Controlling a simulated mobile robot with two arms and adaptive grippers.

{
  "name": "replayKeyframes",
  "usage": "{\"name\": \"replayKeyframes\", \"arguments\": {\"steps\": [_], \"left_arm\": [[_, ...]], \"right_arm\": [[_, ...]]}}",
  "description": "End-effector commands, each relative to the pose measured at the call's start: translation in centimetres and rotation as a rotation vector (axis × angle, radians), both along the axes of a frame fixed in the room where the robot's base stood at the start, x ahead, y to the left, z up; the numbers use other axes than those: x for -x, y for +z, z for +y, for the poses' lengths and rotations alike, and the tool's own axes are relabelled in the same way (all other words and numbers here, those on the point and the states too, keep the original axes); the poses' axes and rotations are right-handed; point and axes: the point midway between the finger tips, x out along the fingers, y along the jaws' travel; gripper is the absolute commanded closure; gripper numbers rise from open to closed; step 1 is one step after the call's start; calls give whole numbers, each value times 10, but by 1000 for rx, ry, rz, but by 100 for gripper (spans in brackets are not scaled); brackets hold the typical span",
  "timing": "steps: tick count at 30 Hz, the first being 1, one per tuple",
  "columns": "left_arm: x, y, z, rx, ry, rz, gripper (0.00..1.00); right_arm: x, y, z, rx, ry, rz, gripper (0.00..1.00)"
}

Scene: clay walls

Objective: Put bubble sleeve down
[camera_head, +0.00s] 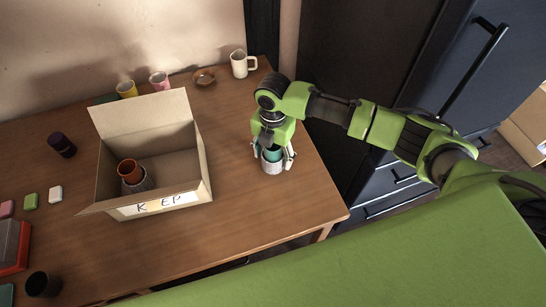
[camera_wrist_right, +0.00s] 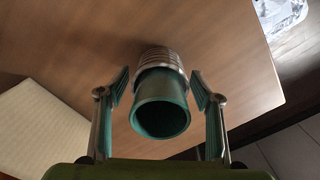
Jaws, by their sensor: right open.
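A teal cup (camera_head: 273,154) sits in a pale grey sleeve (camera_head: 272,166), upright on the wooden table near its right end. In the right wrist view the teal cup (camera_wrist_right: 160,105) has its open mouth towards me, and the ribbed silvery sleeve (camera_wrist_right: 160,58) is around its far end. My right gripper (camera_head: 273,156) is open, with one finger on each side of the cup. In the right wrist view gaps show between both fingers (camera_wrist_right: 160,92) and the cup. My left gripper is not in view.
An open cardboard box (camera_head: 190,170) stands left of the cup, holding an orange cup (camera_head: 129,171) in a grey sleeve (camera_head: 143,183). Mugs (camera_head: 240,64) and a small brown dish (camera_head: 204,77) line the back. The table is clear in front of the gripper. Dark cabinets (camera_head: 360,60) stand right.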

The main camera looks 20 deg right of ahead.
Motion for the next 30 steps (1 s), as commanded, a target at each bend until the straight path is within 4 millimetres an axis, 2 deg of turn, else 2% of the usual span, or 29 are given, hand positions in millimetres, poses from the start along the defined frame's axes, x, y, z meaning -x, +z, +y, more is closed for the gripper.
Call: {"name": "replayKeyframes", "arguments": {"steps": [9, 15, 21, 30], "left_arm": [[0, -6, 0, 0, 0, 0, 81], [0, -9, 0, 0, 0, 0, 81], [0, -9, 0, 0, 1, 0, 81], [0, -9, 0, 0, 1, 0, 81]], "right_arm": [[-1, 68, 0, -1, 0, -5, 40], [-1, 99, 0, -1, -1, -4, 40], [0, 109, 0, 0, -1, 0, 40], [0, 109, 0, 0, -1, 0, 40]]}}
